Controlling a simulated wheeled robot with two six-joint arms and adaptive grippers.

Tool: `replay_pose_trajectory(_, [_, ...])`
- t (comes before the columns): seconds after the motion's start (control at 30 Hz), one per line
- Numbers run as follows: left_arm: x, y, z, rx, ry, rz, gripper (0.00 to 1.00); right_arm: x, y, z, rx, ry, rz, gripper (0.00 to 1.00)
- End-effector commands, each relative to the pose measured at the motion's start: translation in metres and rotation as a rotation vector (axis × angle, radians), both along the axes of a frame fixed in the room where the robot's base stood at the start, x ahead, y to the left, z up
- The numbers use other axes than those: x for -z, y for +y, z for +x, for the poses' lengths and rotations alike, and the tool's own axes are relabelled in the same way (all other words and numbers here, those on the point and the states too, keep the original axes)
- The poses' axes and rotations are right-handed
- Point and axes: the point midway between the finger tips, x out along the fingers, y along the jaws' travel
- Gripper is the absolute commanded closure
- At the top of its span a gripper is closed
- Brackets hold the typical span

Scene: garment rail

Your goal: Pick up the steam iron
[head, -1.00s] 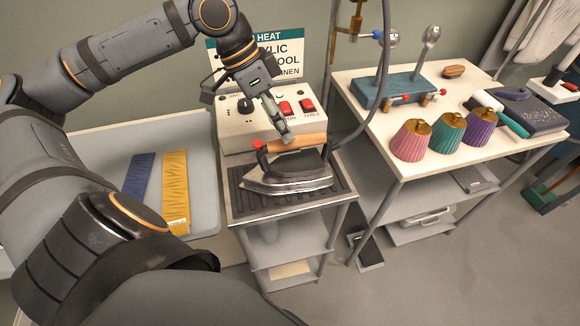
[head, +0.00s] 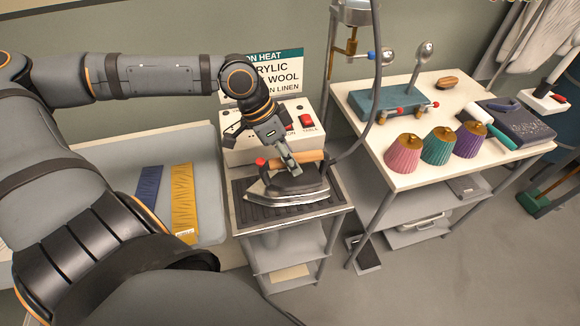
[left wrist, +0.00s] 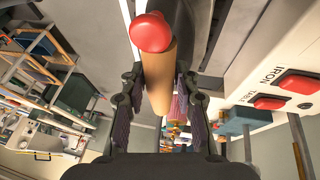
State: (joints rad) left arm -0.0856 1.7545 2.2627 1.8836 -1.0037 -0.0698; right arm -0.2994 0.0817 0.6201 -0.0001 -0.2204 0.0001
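The steam iron (head: 290,192) has a dark body, a pale metal soleplate, a wooden handle and a red knob. It rests on the dark ribbed pad of the small stand (head: 338,200), its tip toward the lower left. My left gripper (head: 291,169) comes down from above at the handle. In the left wrist view the wooden handle (left wrist: 159,80), with the red knob near the camera, lies between the spread fingers of the left gripper (left wrist: 160,100). The fingers are open, with gaps beside the handle; fingertip contact is unclear. My right gripper is in neither view.
A white control box (head: 240,148) with red switches stands right behind the iron. A hose hangs close on the right. The right table (head: 400,182) holds pleated pink, green and purple shades. A padded board (head: 212,222) with blue and yellow cloth strips lies to the left.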

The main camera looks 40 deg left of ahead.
Motion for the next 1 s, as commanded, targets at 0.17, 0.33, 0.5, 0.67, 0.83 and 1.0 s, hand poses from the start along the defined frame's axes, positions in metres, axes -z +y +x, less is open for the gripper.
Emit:
replay_pose_trajectory(0.17, [0.000,0.000,0.000,0.000,0.000,0.000,0.98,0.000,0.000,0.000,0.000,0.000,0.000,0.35])
replay_pose_trajectory(0.33, [0.000,0.000,0.000,-0.001,0.000,0.000,1.00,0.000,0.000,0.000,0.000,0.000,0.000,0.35])
replay_pose_trajectory(0.5, [-0.002,0.000,0.001,-0.001,-0.002,-0.002,1.00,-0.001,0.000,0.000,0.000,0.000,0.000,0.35])
replay_pose_trajectory(0.67, [-0.002,0.000,0.001,-0.002,-0.002,-0.001,1.00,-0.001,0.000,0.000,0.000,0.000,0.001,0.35])
replay_pose_trajectory(0.83, [-0.008,0.000,0.001,-0.001,-0.003,0.000,1.00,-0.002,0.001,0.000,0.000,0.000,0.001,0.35])
replay_pose_trajectory(1.0, [-0.031,0.000,0.001,-0.001,-0.006,-0.001,1.00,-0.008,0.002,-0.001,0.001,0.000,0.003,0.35])
